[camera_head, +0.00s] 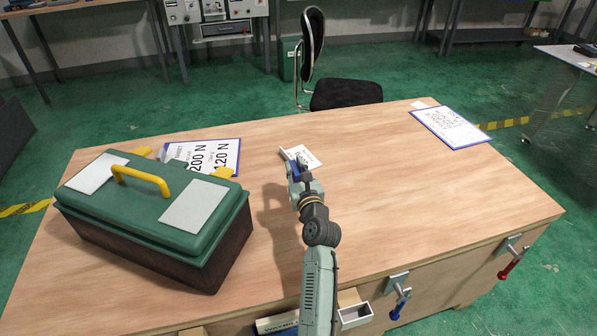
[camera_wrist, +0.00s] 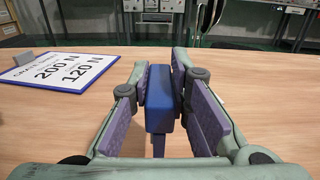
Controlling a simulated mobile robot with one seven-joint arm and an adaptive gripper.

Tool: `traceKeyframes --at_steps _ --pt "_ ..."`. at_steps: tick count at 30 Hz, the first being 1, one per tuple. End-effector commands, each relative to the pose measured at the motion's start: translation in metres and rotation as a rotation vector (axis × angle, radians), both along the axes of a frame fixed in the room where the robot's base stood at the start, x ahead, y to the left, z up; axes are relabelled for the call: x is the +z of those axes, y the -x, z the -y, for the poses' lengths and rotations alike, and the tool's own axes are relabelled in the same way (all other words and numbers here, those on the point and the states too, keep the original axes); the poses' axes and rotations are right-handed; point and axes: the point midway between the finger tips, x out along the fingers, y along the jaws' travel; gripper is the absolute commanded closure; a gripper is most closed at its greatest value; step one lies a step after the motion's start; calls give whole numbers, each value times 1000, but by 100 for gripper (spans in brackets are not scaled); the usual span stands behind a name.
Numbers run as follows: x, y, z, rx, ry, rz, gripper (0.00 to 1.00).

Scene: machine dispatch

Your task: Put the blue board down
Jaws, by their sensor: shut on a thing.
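My gripper (camera_head: 294,175) is over the middle of the wooden table, low near its top. In the wrist view my gripper (camera_wrist: 160,85) is shut on a blue block-like piece (camera_wrist: 159,108), with a thin stem below it. I cannot tell whether this piece is part of a board; its far side is hidden. A blue-edged board (camera_head: 203,157) marked "200 N 120 N" lies on the table beside the toolbox; it also shows at the left of the wrist view (camera_wrist: 60,70). Another blue-edged board (camera_head: 450,127) lies at the far right. A small white card (camera_head: 305,157) shows just beyond my gripper.
A green toolbox (camera_head: 150,207) with a yellow handle stands on the left of the table (camera_head: 400,190). The table's right half is mostly clear. A black chair (camera_head: 345,93) stands behind. Clamps with blue (camera_head: 400,303) and red (camera_head: 510,268) handles hang on the front edge.

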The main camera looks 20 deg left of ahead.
Motion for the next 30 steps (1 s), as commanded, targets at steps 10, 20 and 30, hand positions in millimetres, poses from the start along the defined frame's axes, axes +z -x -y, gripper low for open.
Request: traceKeyframes --at_steps 10,20,30 --pt "-16 -29 1 0 0 -4 100" --pt "-38 -29 2 -1 0 1 100" --pt "-41 -28 1 -1 0 0 77"
